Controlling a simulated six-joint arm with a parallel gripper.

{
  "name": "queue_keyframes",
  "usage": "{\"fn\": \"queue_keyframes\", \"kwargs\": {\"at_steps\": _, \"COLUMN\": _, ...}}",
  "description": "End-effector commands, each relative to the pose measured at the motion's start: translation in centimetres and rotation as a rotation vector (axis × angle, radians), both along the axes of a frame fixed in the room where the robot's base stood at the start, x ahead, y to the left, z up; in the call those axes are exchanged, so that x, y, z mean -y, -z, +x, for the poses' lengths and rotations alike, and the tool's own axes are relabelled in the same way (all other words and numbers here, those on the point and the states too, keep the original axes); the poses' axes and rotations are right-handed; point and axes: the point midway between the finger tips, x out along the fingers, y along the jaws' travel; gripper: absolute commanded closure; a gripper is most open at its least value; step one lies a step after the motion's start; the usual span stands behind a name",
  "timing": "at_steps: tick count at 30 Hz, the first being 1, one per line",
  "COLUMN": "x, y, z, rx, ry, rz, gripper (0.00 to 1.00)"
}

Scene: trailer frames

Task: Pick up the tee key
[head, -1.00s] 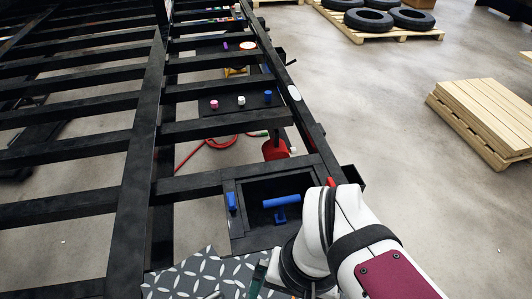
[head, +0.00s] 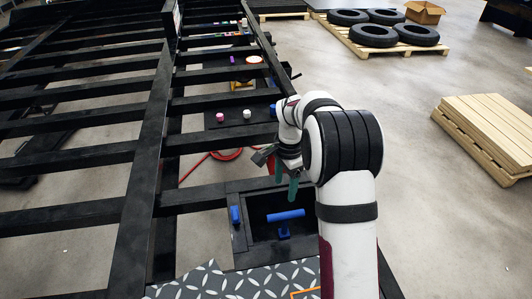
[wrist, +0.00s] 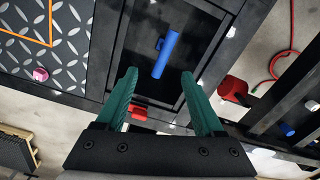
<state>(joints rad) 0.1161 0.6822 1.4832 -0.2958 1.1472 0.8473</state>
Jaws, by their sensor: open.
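The blue tee key (head: 286,215), a bar with a short stem, lies in a black open box (head: 241,240) in the frame. It also shows in the wrist view (wrist: 168,52), ahead of the fingertips and roughly between their lines. My gripper (head: 286,178) is open and empty, its teal fingers hanging above the far side of the box, apart from the key. In the wrist view my gripper (wrist: 159,76) has its two fingers wide apart with nothing between them.
A blue piece (head: 234,214) sits at the box's left edge. Patterned metal plate (head: 230,284) lies in front. A red hose (head: 222,156) and black crossbars are beyond. Boards on a pallet (head: 490,130) stand far right.

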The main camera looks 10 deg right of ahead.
Motion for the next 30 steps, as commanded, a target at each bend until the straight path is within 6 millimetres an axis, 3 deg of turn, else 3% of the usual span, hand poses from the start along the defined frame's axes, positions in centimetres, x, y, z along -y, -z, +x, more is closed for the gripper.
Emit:
{"fn": "queue_keyframes", "kwargs": {"at_steps": 1, "x": 0.6, "y": 1.8, "z": 1.1, "rx": -0.004, "ry": 0.038, "rz": -0.005, "gripper": 0.3}}
{"fn": "queue_keyframes", "kwargs": {"at_steps": 4, "x": 1.2, "y": 3.7, "z": 2.3, "rx": -0.001, "ry": 0.084, "rz": -0.014, "gripper": 0.3}}
{"fn": "queue_keyframes", "kwargs": {"at_steps": 15, "x": 1.2, "y": 12.9, "z": 2.4, "rx": -0.002, "ry": 0.092, "rz": -0.014, "gripper": 0.3}}
{"fn": "queue_keyframes", "kwargs": {"at_steps": 20, "x": 1.3, "y": 14.9, "z": 2.2, "rx": -0.002, "ry": 0.09, "rz": -0.014, "gripper": 0.3}}
{"fn": "queue_keyframes", "kwargs": {"at_steps": 26, "x": 1.5, "y": 18.8, "z": 1.7, "rx": -0.002, "ry": 0.091, "rz": -0.014, "gripper": 0.3}}
{"fn": "queue_keyframes", "kwargs": {"at_steps": 30, "x": 1.5, "y": 19.5, "z": 1.7, "rx": 0.0, "ry": 0.09, "rz": -0.014, "gripper": 0.3}}
